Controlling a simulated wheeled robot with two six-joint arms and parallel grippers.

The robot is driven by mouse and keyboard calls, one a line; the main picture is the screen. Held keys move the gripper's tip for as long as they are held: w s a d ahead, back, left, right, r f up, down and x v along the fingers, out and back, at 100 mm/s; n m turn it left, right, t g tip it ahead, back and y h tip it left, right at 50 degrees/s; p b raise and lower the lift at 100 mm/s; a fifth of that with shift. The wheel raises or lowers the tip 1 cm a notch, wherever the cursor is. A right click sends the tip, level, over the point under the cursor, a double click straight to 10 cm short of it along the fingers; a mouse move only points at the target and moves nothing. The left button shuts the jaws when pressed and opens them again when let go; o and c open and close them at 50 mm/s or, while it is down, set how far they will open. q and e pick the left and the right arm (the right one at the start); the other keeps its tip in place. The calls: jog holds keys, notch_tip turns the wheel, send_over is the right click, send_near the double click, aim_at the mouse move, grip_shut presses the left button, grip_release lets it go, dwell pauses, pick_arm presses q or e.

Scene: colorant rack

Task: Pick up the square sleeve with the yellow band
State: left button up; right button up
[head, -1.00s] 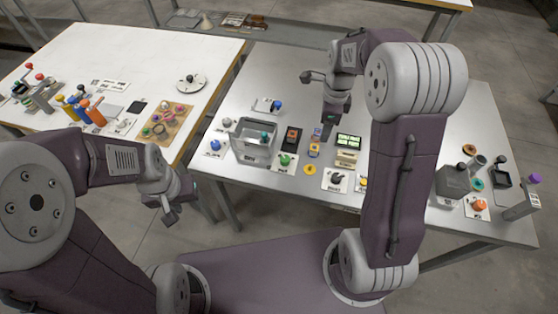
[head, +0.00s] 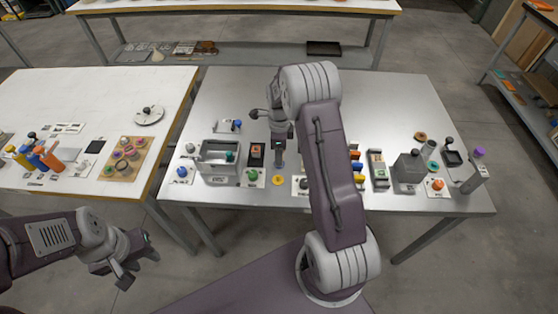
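My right gripper (head: 279,163) points down over the middle of the grey metal table (head: 340,90). A small bluish object (head: 279,173) shows at its fingertips, just behind a flat yellow disc (head: 278,180). It may be the square sleeve, but the gripper covers most of it and no yellow band can be made out. I cannot tell whether the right fingers are closed on it. My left gripper (head: 138,266) is empty and open, low at the left, in front of the tables and away from the objects.
A grey open bin (head: 219,168) and a green knob (head: 252,174) stand left of the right gripper. My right arm hides part of the table. Coloured blocks (head: 356,168) and a grey box (head: 408,168) stand to its right. The table's rear is clear.

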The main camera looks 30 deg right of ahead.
notch_tip(320, 180, down, 4)
jog(key=shift+a+r, duration=0.1)
jog(key=shift+r, duration=0.15)
grip_shut()
jog(key=shift+r, duration=0.1)
